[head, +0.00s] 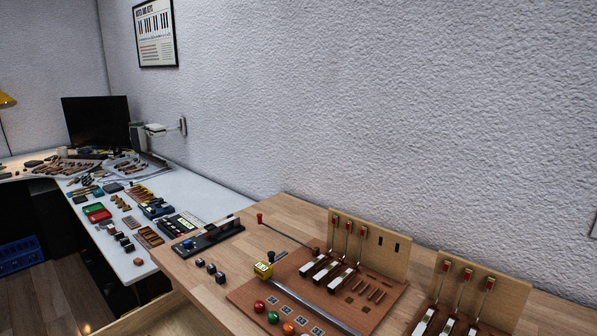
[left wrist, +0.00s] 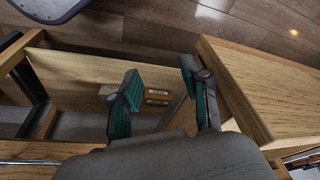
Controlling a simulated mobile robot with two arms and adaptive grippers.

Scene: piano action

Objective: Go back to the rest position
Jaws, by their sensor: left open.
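My left gripper (left wrist: 158,80) shows in the left wrist view with its two teal-padded fingers spread apart and nothing between them. It is above an open wooden drawer or tray (left wrist: 80,85), in which a few small blocks (left wrist: 157,97) lie, partly hidden by a finger. The head view shows neither gripper. My right gripper is in no view.
A wooden workbench (head: 200,285) carries a brown piano-action board (head: 250,295) with upright panels. A white table (head: 190,190) with many small parts and a dark monitor (head: 97,120) stand at left. A wooden edge (left wrist: 235,90) is close right of the left gripper.

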